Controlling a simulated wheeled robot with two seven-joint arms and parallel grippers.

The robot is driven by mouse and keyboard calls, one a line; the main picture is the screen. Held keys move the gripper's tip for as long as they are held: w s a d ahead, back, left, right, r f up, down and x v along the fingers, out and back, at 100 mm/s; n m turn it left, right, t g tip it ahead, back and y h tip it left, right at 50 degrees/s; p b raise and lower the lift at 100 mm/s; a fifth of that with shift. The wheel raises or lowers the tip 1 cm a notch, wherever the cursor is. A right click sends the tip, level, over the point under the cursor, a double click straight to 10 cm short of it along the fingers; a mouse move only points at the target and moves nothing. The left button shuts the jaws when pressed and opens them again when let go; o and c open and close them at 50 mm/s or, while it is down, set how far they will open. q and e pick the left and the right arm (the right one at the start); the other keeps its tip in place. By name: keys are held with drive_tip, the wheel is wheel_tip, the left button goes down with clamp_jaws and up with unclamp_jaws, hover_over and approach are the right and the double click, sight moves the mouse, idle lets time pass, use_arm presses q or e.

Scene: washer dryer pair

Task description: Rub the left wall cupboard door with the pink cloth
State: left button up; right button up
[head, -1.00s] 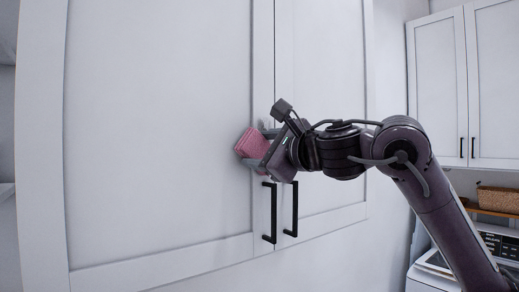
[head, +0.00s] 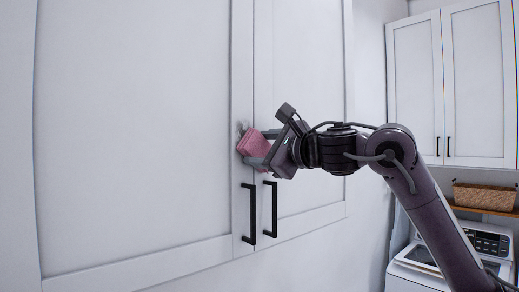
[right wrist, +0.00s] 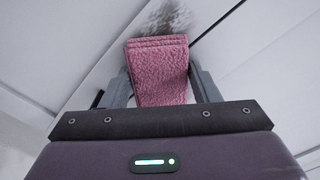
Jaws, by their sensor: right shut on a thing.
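The left wall cupboard door (head: 135,130) is a white framed panel filling the left of the head view, with a black bar handle (head: 248,213) low on its right edge. A grey smudge (head: 241,129) shows on its right frame, and in the right wrist view (right wrist: 170,18) just beyond the cloth. My right gripper (head: 258,147) is shut on the folded pink cloth (head: 252,144), which shows between the fingers in the right wrist view (right wrist: 160,75). The cloth is close to the door by the smudge; I cannot tell if it touches. My left gripper is out of view.
The right door (head: 300,110) of the same cupboard, with its own black handle (head: 270,208), is behind my right gripper. Another wall cupboard (head: 450,85) hangs at the right, above a wicker basket (head: 484,196) on a shelf and a white machine (head: 425,268).

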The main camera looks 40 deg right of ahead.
sight(259, 132)
drive_tip(key=shift+a+r, duration=0.2)
drive_tip(key=shift+r, duration=0.65)
drive_tip(key=shift+s+a+f, duration=0.1)
drive_tip(key=shift+s+a, duration=0.05)
drive_tip(key=shift+a, duration=1.4)
drive_tip(key=shift+s+a, duration=0.1)
drive_tip(key=shift+a, duration=1.4)
drive_tip(key=shift+a+r, duration=0.15)
drive_tip(key=shift+r, duration=0.85)
drive_tip(key=shift+w+d, duration=0.15)
drive_tip(key=shift+d, duration=1.55)
drive_tip(key=shift+w+d, duration=0.1)
drive_tip(key=shift+d, duration=1.55)
drive_tip(key=shift+s+f, duration=0.1)
drive_tip(key=shift+s, duration=0.4)
drive_tip(key=shift+s+d, duration=0.15)
drive_tip(key=shift+s, duration=2.25)
